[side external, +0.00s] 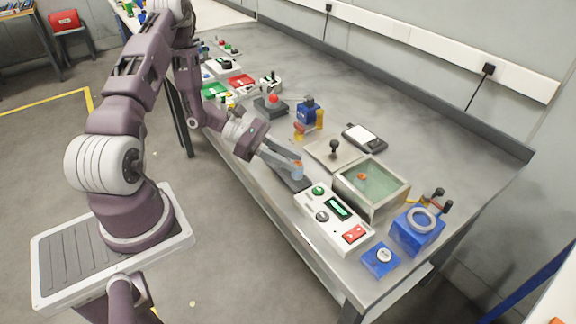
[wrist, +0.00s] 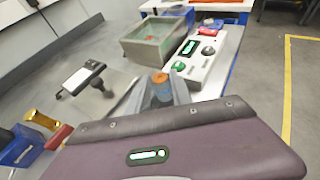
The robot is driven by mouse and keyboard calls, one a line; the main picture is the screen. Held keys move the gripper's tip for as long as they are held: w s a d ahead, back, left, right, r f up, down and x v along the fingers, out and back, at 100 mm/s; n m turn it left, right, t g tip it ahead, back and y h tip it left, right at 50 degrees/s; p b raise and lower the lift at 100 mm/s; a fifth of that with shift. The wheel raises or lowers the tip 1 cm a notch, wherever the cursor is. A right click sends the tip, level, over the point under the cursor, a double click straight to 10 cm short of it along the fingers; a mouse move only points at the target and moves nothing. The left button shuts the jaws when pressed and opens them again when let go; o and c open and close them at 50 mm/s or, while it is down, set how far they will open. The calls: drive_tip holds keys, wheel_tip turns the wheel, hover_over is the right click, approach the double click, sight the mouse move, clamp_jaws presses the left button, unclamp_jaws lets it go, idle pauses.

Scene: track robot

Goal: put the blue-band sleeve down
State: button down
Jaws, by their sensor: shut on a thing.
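The blue-band sleeve (side external: 298,171) is a small upright cylinder with a pale blue side and an orange top. It also shows in the wrist view (wrist: 161,89), between the two fingers. My gripper (side external: 296,165) is shut on it; the fingers reach in from the left, and it also shows in the wrist view (wrist: 161,95). The sleeve is over or on a dark flat pad (side external: 281,178) near the table's front edge. I cannot tell whether its bottom touches the pad.
A white control box (side external: 333,217) with green and red buttons stands just right of the pad. A tank (side external: 398,192) of greenish liquid is behind it, with a small orange item inside. A plate with a black knob (side external: 334,148) and a scale (side external: 365,137) lie farther back.

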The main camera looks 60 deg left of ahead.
drive_tip(key=shift+f, duration=1.1)
drive_tip(key=c, duration=1.1)
unclamp_jaws()
drive_tip(key=shift+f, duration=0.15)
drive_tip(key=shift+c, duration=0.2)
